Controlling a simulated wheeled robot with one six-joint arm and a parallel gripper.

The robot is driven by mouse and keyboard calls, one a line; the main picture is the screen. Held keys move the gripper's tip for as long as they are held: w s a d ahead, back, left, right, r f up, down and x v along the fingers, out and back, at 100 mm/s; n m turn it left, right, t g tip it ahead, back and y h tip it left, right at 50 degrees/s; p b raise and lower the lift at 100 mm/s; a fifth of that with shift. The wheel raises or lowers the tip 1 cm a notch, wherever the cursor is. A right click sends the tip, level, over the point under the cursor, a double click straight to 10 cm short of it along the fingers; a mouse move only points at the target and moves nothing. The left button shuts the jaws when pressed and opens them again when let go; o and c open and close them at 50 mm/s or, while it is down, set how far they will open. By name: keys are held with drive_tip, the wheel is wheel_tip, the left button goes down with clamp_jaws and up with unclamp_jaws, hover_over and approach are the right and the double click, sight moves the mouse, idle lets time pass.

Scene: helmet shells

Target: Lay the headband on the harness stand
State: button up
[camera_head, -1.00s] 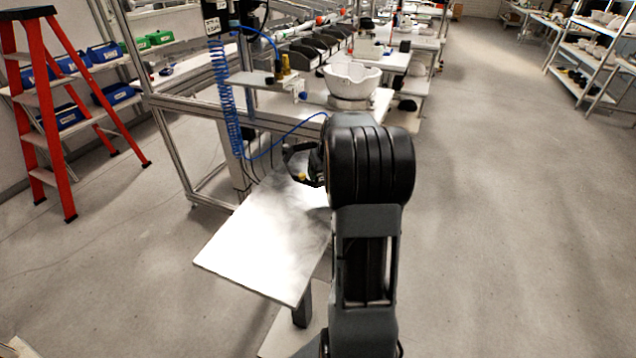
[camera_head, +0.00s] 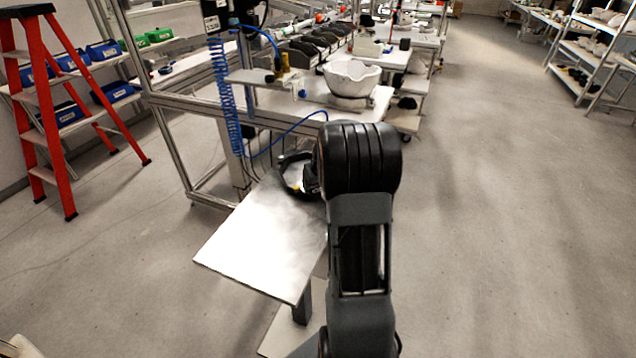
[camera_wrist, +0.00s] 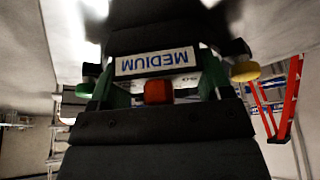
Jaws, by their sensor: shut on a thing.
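The headband (camera_head: 284,172) is a black ring with a yellow knob, held above the metal plate, partly hidden behind my arm in the head view. In the wrist view the black headband (camera_wrist: 150,40) fills the upper middle, with a white "MEDIUM" label upside down and knobs at both sides. My gripper (camera_wrist: 158,74) has green fingers at either side of the label and is shut on the band. In the head view my arm mostly hides the gripper. I cannot pick out the harness stand with certainty.
A bare metal plate (camera_head: 262,245) lies below the headband. Behind it, a workbench (camera_head: 310,118) carries a white helmet shell (camera_head: 352,78). A blue coiled hose (camera_head: 228,100) hangs left of the headband. A red ladder (camera_head: 50,110) stands far left. Floor at right is clear.

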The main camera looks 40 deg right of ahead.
drive_tip(key=o, duration=1)
drive_tip(key=shift+c, duration=0.2)
drive_tip(key=shift+o, duration=0.3)
drive_tip(key=v, duration=1.1)
drive_tip(key=shift+r+b, duration=0.3)
drive_tip(key=shift+b, duration=0.1)
drive_tip(key=s+a+r+n, duration=0.1)
drive_tip(key=s+a, duration=0.2)
drive_tip(key=a, duration=0.5)
drive_tip(key=s+a+n, duration=0.1)
drive_tip(key=s+a, duration=0.1)
drive_tip(key=a, duration=0.5)
drive_tip(key=s+a+f+n+y, duration=0.1)
drive_tip(key=s+a+f, duration=0.1)
drive_tip(key=s+a, duration=0.8)
drive_tip(key=shift+s+f+g, duration=0.25)
drive_tip(key=shift+f+g, duration=0.05)
drive_tip(key=shift+f, duration=0.05)
